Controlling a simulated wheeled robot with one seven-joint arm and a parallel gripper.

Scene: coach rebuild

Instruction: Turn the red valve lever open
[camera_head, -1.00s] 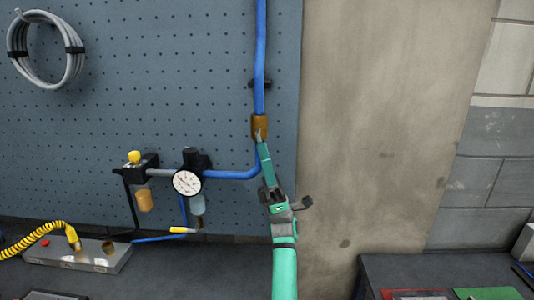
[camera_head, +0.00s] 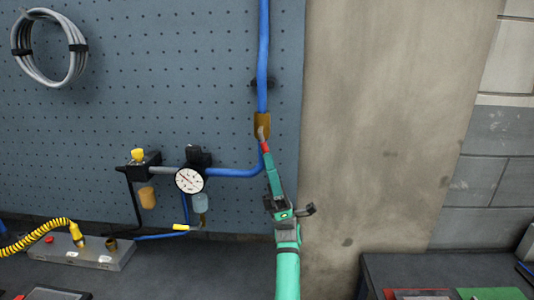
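The brass valve body (camera_head: 262,122) sits on the vertical blue pipe near the right edge of the pegboard. Its lever has a grey stem and a red handle (camera_head: 265,147), which hangs down from the valve and tilts slightly right. My green gripper (camera_head: 268,158) reaches up from below, and its tip overlaps the lower part of the red handle. The fingers line up edge-on to the camera, so I cannot tell whether they are open or shut, or whether they touch the handle.
A pressure gauge (camera_head: 190,180) and a regulator with a yellow knob (camera_head: 138,155) are left of my gripper. A coiled grey hose (camera_head: 48,48) hangs upper left. A metal manifold (camera_head: 85,252) lies on the dark bench. The bare wall (camera_head: 385,120) on the right is clear.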

